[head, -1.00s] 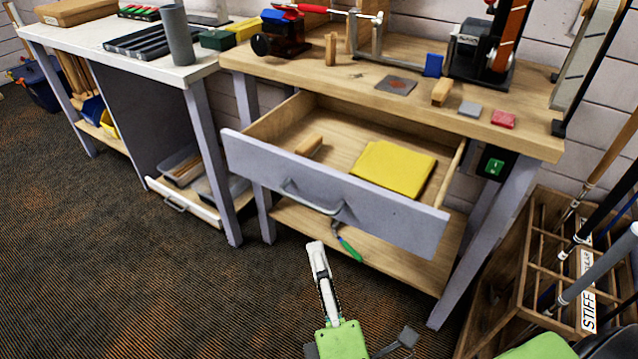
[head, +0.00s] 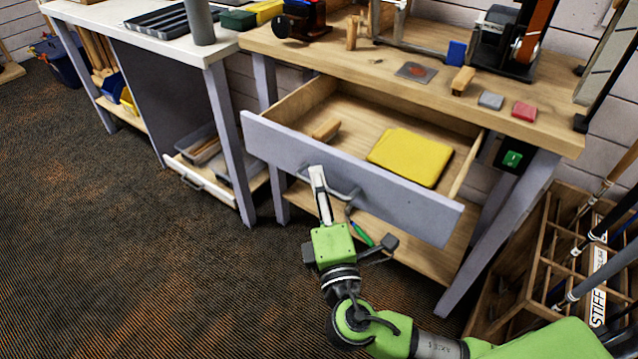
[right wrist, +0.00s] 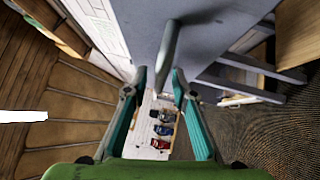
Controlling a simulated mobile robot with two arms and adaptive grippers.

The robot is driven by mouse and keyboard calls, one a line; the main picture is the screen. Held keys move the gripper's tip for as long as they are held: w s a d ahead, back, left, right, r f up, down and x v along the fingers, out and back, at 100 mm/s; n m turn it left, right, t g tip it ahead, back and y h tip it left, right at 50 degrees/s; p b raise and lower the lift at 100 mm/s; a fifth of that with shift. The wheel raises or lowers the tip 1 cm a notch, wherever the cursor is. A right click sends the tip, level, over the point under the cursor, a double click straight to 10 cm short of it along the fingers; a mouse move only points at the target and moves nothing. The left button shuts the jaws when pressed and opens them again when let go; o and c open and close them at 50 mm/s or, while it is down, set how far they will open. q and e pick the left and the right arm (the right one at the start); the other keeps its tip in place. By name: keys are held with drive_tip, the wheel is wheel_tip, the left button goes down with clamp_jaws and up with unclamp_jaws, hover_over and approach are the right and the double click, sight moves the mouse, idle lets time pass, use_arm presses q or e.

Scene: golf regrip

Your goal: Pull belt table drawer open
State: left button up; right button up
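The grey-fronted drawer (head: 400,206) of the wooden-topped belt table (head: 540,130) stands well open. A yellow folded cloth (head: 410,157) and a small wooden block (head: 326,130) lie inside. Its curved grey handle (head: 347,194) is on the front. My right gripper (head: 318,174) is at the left part of this handle. In the right wrist view the handle (right wrist: 168,48) comes down between the two fingertips (right wrist: 159,78), with a gap beside it, so the gripper looks open. Contact cannot be told. My left gripper is in no view.
A wooden rack of golf clubs (head: 545,235) stands close at the right. A white-topped table (head: 140,35) with a low, partly open drawer (head: 200,182) is at the left. Carpet (head: 130,250) is clear in front.

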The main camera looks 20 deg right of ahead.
sight(339, 180)
clamp_jaws()
drive_tip(key=w+d, duration=0.1)
drive_tip(key=d, duration=0.1)
drive_tip(key=w+d, duration=0.2)
drive_tip(key=shift+w, duration=0.1)
drive_tip(key=shift+w+d, duration=0.25)
drive_tip(key=shift+d, duration=0.05)
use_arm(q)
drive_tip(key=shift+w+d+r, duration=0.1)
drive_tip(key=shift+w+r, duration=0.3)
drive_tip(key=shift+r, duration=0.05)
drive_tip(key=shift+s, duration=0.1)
use_arm(e)
drive_tip(key=shift+c, duration=0.7)
unclamp_jaws()
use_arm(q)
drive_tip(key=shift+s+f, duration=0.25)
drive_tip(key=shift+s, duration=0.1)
use_arm(e)
drive_tip(key=shift+o, duration=0.7)
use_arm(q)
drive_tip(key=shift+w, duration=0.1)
